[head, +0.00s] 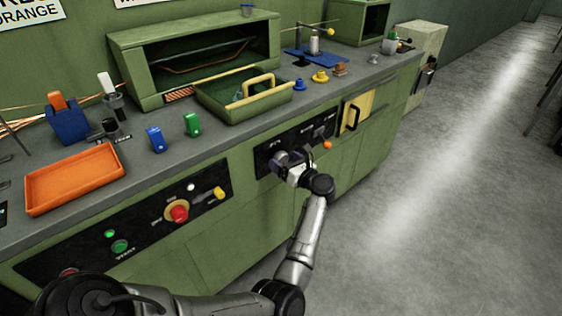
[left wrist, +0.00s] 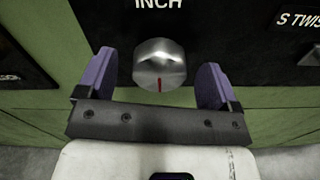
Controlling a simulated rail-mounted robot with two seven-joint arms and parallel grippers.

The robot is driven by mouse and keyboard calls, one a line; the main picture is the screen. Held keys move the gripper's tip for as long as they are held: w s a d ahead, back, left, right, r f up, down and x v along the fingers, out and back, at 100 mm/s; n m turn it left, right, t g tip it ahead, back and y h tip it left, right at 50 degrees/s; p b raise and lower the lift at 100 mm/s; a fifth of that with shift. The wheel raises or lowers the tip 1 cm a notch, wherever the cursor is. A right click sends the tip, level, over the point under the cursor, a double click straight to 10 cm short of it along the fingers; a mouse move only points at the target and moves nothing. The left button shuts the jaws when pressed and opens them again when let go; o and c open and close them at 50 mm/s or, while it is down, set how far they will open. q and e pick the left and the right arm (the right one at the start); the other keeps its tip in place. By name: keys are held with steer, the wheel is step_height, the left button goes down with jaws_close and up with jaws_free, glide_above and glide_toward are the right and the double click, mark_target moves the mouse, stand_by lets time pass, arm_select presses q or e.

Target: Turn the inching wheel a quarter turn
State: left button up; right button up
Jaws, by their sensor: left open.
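The inching wheel is a round silver knob (left wrist: 160,66) with a red mark at its lower edge, under the label INCH on a black panel (left wrist: 235,40). My left gripper (left wrist: 160,82) is open, with one purple finger on each side of the knob and a gap visible at both sides. In the head view my left gripper (head: 284,160) is at the black panel on the green cabinet front and hides the knob there. My right gripper is not in view.
Right of the gripper on the panel is an orange knob (head: 327,145). Left of it are a red button (head: 179,212) and a yellow switch (head: 219,193). Above, the bench top holds a green tray (head: 215,108) and an orange tray (head: 75,180). The floor at right is clear.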

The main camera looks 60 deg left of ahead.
arm_select(q)
steer(key=shift+s+a, duration=0.2)
steer(key=shift+a, duration=0.95)
steer(key=shift+c, duration=0.4)
steer(key=c, duration=0.8)
steer(key=shift+r+m+p, duration=0.2)
steer(key=shift+m+p, duration=0.25)
steer(key=shift+m, duration=0.05)
steer(key=shift+c, duration=0.2)
steer(key=shift+w+m+p, duration=0.1)
steer(key=shift+m+p, duration=1.1)
steer(key=m+p, duration=0.4)
steer(key=m, duration=0.1)
steer(key=shift+w, duration=0.1)
steer(key=m+p, duration=0.2)
steer(key=m, duration=0.1)
steer(key=m+p, duration=0.2)
steer(key=shift+f+m, duration=0.2)
steer(key=shift+m, duration=0.2)
steer(key=m+p, duration=0.1)
steer(key=m, duration=0.2)
steer(key=shift+f+p, duration=0.1)
steer(key=shift+p, duration=0.3)
steer(key=shift+f+m, duration=0.1)
steer(key=shift+m, duration=0.7)
